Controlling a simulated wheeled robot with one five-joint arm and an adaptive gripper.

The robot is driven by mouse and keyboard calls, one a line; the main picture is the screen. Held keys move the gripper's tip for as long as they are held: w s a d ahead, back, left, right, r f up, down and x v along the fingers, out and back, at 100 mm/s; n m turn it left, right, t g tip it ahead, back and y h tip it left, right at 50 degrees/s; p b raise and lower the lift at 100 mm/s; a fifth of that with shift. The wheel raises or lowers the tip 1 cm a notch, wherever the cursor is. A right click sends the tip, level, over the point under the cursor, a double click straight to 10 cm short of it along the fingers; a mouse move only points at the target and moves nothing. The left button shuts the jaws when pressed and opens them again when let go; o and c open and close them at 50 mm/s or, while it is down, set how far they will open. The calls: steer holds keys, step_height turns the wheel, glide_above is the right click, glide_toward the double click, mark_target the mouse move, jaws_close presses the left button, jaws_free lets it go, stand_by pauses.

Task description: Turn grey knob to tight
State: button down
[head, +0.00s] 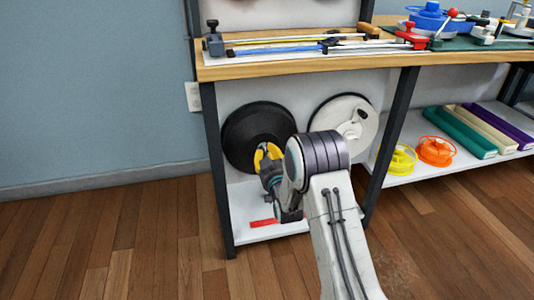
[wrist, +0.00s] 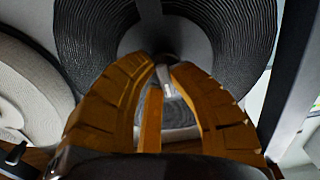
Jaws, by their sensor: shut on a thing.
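My gripper (head: 267,154) reaches under the bench to the middle of a large black ribbed reel (head: 240,128). In the wrist view its yellow fingers (wrist: 165,63) close in at the centre of the black reel (wrist: 95,35), in front of its smooth grey middle (wrist: 187,36). The fingers are shut on a small part there, which I take to be the grey knob; a pale grey piece (wrist: 167,90) shows between them. The fingers hide most of it, and no tight mark can be read. In the head view the knob is hidden behind my gripper.
A white reel (head: 328,113) stands just right of the black one. A dark bench leg (head: 217,190) is close on the left. The wooden bench top (head: 290,68) overhangs above. A red strip (head: 262,223) lies on the low shelf. The floor at left is clear.

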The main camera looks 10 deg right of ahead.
steer(key=shift+m, duration=0.4)
steer(key=m, duration=0.4)
steer(key=shift+a+f, duration=0.1)
steer(key=m, duration=0.4)
steer(key=shift+a+m, duration=0.1)
steer(key=shift+m, duration=0.2)
steer(key=m, duration=0.4)
steer(key=shift+a, duration=0.1)
steer(key=shift+m, duration=2.4)
steer(key=c, duration=1.1)
jaws_free()
